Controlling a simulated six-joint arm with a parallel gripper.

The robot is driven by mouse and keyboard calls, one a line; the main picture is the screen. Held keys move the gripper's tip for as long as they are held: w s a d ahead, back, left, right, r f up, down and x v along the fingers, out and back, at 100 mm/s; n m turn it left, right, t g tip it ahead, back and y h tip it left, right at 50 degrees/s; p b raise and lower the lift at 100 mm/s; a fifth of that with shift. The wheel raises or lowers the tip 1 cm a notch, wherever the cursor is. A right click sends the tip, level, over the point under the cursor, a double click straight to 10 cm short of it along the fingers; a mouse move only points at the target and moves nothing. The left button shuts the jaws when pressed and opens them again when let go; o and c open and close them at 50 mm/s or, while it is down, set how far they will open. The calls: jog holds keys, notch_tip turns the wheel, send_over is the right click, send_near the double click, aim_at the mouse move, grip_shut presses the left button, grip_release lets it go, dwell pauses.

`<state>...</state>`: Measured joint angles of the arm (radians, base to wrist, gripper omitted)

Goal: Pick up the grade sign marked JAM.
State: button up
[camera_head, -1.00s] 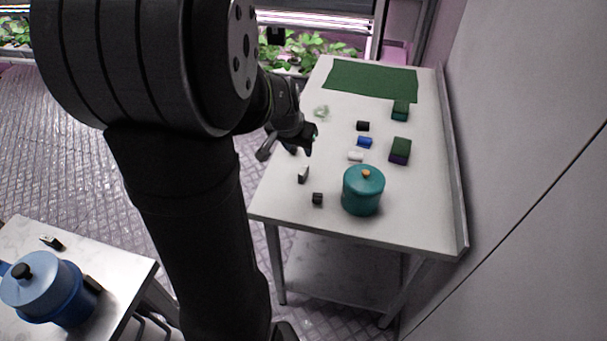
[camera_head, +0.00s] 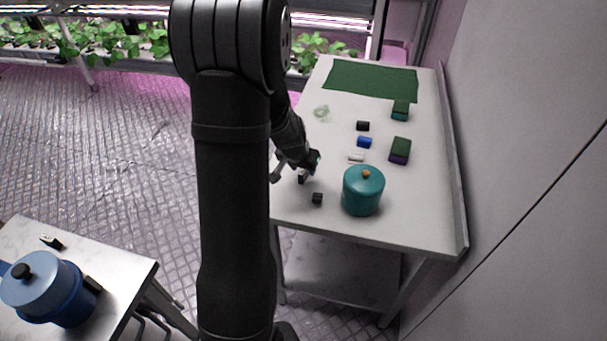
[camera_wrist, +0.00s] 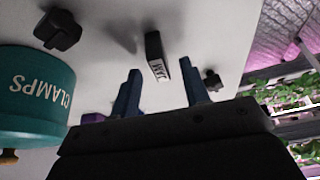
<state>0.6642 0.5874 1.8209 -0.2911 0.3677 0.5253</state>
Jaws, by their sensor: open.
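The JAM sign (camera_wrist: 156,55) is a small dark block with a white face lettered JAM, standing on the white table in the wrist view. It lies just beyond the fingertips and between their lines. In the head view the sign (camera_head: 301,179) is partly hidden below my gripper (camera_head: 297,167). In the wrist view my gripper (camera_wrist: 162,84) is open, with one blue-grey finger on each side and nothing between them.
A teal pot (camera_head: 362,191) marked CLAMPS stands to the right, and a small black block (camera_head: 317,198) sits in front. Blue (camera_head: 364,142), white (camera_head: 356,157) and green-purple blocks (camera_head: 400,150) lie farther back. A green mat (camera_head: 372,80) covers the far end.

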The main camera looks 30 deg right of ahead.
jog(key=shift+x, duration=1.15)
jog(key=shift+c, duration=0.4)
grip_shut()
jog(key=shift+r, duration=0.1)
